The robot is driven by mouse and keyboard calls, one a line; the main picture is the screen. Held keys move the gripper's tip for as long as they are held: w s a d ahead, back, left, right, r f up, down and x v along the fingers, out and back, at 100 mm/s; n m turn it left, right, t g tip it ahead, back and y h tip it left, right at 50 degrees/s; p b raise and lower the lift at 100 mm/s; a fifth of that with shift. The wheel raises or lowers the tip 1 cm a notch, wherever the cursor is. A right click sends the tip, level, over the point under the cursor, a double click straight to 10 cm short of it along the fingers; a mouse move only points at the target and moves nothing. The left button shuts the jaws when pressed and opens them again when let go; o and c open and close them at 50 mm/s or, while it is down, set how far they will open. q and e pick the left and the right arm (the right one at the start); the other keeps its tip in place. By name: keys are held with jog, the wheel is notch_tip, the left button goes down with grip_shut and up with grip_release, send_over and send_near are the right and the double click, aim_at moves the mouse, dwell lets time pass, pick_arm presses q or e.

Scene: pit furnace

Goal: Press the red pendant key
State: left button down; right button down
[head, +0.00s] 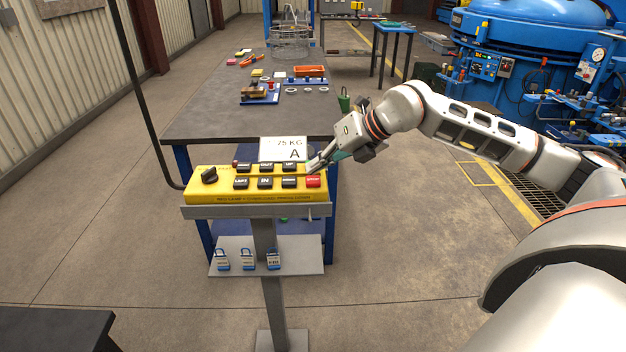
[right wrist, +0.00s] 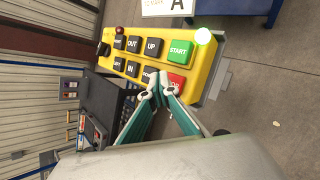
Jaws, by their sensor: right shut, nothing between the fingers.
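The yellow pendant box (head: 222,185) lies on a grey stand, with rows of black keys, a black knob and a red key (head: 313,182) at its right front corner. The red key also shows in the right wrist view (right wrist: 178,83), next to the green START key (right wrist: 181,51), and a fingertip hides part of its label. My right gripper (head: 313,168) is shut and empty, its tips at the right end of the box, close to the red key. I cannot tell whether they touch it. The green key is hidden by the gripper in the head view. My left gripper is out of view.
A white sign (head: 283,149) marked 75 KG A stands behind the box. A shelf (head: 300,265) with padlocks is below. A dark workbench (head: 210,125) with parts is behind. Floor to the right is open.

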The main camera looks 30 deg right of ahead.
aim_at(316, 180)
dwell(0.7)
jog(key=shift+f, duration=0.1)
jog(key=shift+f+b, duration=0.35)
jog(key=shift+f, duration=0.05)
jog(key=shift+f+b, duration=0.35)
jog(key=shift+f, duration=0.15)
dwell(0.8)
jog(key=shift+r, duration=0.1)
jog(key=shift+r+p, duration=0.6)
jog(key=shift+r, duration=0.25)
jog(key=shift+r+p, duration=1.7)
jog(key=shift+r, duration=0.85)
